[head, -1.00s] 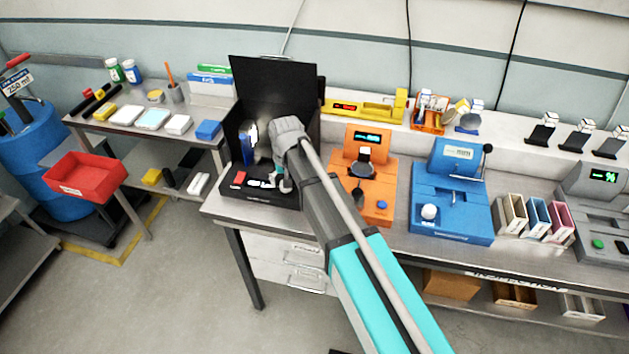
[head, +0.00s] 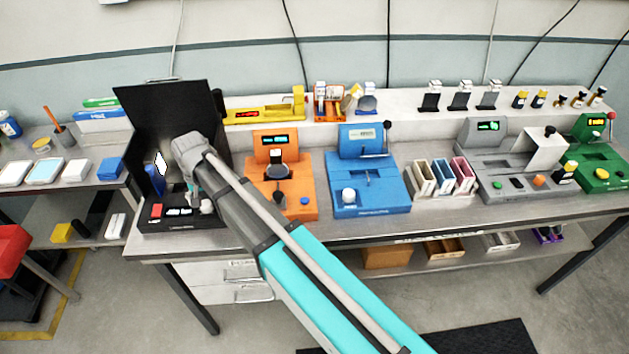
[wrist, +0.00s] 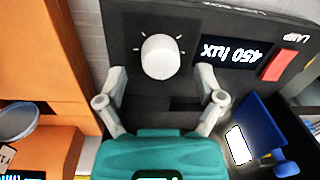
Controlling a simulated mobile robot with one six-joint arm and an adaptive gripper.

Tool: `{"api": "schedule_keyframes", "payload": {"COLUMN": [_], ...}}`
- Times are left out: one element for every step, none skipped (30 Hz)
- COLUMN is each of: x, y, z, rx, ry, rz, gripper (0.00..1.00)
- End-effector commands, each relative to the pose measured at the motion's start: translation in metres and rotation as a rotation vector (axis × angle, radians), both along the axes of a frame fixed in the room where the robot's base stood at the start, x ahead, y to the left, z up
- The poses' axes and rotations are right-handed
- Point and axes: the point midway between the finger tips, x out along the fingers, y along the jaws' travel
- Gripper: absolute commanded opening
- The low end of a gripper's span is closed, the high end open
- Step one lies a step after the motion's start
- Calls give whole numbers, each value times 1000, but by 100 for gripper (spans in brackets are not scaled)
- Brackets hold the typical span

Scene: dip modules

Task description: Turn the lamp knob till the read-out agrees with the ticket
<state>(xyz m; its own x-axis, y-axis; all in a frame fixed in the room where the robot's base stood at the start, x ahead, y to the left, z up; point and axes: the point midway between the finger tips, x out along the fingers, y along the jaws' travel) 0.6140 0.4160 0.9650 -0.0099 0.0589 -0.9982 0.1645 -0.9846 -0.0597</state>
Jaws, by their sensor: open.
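The lamp knob (wrist: 160,56) is a round white knob on the front of a black lamp box (head: 222,221). Marks ring it. In the wrist view it sits just beyond and between my open fingertips, with no clear contact. My gripper (wrist: 165,90) is open and empty; in the head view it (head: 194,197) hangs over the box front. The read-out (wrist: 231,57) appears upside down in the wrist view and says 450 lux. A red switch (wrist: 279,65) is beside it, near the word LAMP. I cannot make out a ticket with a readable value.
The box's tall black lid (head: 165,120) stands open behind. A blue part (wrist: 262,125) and a bright white patch lie inside the box. An orange device (head: 262,192) stands close to the right, then a blue device (head: 372,202).

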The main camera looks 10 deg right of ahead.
Motion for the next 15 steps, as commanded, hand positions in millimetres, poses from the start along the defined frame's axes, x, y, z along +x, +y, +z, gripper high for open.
{"api": "schedule_keyframes", "payload": {"x": [0,0,0,0,0,0,0,0,0,0,0,0,0,0,0], "y": [0,0,-1,-1,-1,-1,-1,-1,-2,-2,-2,-2,-2,-2,-3], "z": [9,11,14,17,19,23,25,27,31,33,36,39,41,44,47], "rx": [0,0,0,0,0,0,0,0,0,0,0,0,0,0,0], "ry": [0,0,0,0,0,0,0,0,0,0,0,0,0,0,0], "rz": [0,0,1,1,1,1,1,1,1,1,1,1,1,1,1], "gripper": [87,87,87,87,87,87,87,87,87,87,87,87,87,87,87]}}
